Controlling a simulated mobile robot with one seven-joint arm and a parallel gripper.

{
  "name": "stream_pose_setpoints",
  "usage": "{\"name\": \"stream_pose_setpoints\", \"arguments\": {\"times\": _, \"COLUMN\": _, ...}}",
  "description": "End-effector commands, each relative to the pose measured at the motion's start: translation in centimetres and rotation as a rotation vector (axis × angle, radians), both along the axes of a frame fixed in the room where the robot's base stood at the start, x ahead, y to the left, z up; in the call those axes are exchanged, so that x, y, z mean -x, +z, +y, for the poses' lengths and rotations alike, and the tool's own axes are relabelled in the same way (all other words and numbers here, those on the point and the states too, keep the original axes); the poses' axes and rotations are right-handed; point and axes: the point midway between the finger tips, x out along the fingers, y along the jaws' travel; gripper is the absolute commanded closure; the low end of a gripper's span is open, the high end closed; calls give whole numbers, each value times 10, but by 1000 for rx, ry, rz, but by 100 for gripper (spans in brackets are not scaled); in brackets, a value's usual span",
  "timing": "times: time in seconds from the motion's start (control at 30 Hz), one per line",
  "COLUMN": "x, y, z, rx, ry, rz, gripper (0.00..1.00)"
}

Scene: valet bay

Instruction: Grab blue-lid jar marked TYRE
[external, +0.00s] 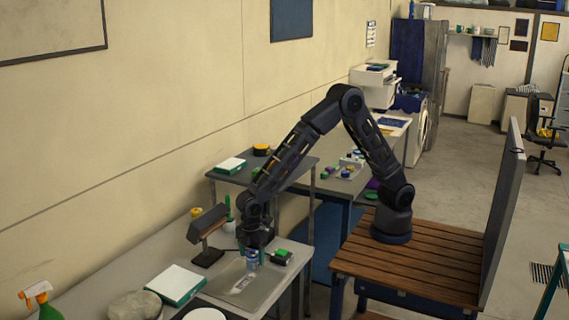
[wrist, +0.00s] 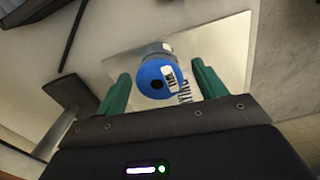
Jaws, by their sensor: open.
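The blue-lid jar (wrist: 152,82) stands just ahead of my gripper in the wrist view, with a small white label on its lid; the lettering is too small to read surely. The jar (external: 252,257) also shows in the external view, standing on a pale grey plate (external: 222,286) on the counter. My gripper (wrist: 160,72) is open, with one green finger on each side of the lid and visible gaps. In the external view my gripper (external: 256,243) points down over the jar and partly hides its top.
A dark lamp-like stand (external: 207,224) is left of the jar. A green-and-black box (external: 282,256) sits close on the right. The wall runs behind.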

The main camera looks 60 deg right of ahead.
Motion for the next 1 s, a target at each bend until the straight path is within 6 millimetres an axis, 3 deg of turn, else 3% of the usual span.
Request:
{"name": "stream_pose_setpoints", "arguments": {"times": 0.2, "x": 0, "y": -28, "z": 0, "rx": 1, "ry": 0, "rz": 0, "gripper": 30}}
{"name": "stream_pose_setpoints", "arguments": {"times": 0.43, "x": -1, "y": -29, "z": 0, "rx": 0, "ry": 0, "rz": 0, "gripper": 30}}
{"name": "stream_pose_setpoints", "arguments": {"times": 0.7, "x": -1, "y": -29, "z": 0, "rx": 0, "ry": 0, "rz": 0, "gripper": 77}}
{"name": "stream_pose_setpoints", "arguments": {"times": 1.0, "x": -1, "y": -27, "z": 0, "rx": -1, "ry": 0, "rz": 0, "gripper": 78}}
